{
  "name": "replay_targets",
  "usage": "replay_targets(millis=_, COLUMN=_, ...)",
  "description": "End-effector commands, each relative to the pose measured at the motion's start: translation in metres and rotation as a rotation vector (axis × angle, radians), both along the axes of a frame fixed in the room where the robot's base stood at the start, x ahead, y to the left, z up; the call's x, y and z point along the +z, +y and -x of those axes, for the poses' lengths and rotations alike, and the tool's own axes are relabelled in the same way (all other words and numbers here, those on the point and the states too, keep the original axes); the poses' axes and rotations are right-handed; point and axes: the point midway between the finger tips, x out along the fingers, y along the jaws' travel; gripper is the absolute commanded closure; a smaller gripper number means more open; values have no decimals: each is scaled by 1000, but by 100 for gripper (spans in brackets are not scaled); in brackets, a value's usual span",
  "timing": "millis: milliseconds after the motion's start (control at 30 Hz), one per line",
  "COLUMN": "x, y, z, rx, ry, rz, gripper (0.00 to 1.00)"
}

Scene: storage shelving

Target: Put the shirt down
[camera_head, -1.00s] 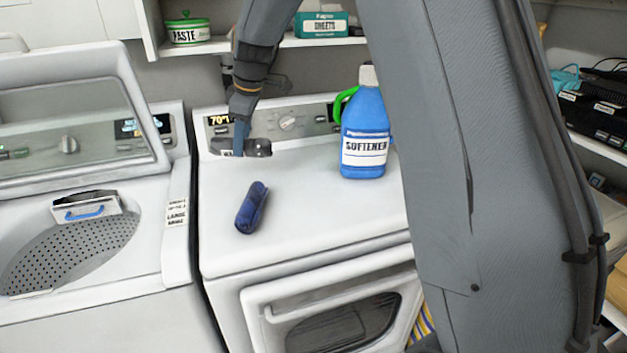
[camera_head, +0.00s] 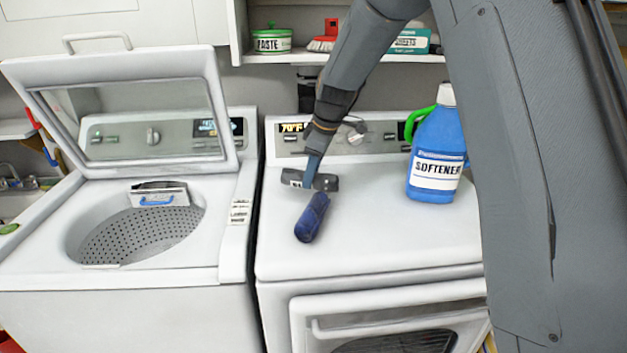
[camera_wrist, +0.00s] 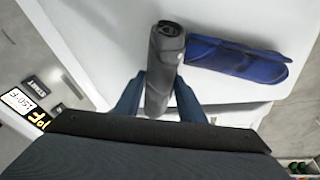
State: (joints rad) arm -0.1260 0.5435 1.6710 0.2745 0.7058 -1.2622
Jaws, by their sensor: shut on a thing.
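My gripper (camera_head: 312,172) is shut on a dark grey rolled shirt (camera_head: 322,182) over the back part of the white dryer top (camera_head: 390,235). In the wrist view, the grey roll (camera_wrist: 164,60) lies between the two blue fingers (camera_wrist: 158,98) of the gripper. A blue rolled garment (camera_head: 312,217) lies on the dryer top just in front of the grey roll. In the wrist view, the blue roll (camera_wrist: 237,58) is close beside the grey one. I cannot tell whether the grey roll touches the dryer top.
A blue softener bottle (camera_head: 436,150) with a green handle stands right of the gripper. The dryer's control panel (camera_head: 372,138) is behind. At left is an open top-loading washer (camera_head: 140,225) with its lid raised. The dryer top's front is clear.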

Motion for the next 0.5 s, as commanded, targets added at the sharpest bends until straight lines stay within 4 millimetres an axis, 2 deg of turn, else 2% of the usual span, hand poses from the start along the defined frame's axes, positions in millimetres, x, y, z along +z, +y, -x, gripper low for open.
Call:
replay_targets(millis=100, x=-17, y=0, z=1, rx=0, ry=5, rz=0, gripper=90)
replay_targets(millis=200, x=-25, y=0, z=1, rx=-1, ry=1, rz=0, gripper=90)
replay_targets(millis=500, x=-28, y=0, z=0, rx=-1, ry=0, rz=0, gripper=90)
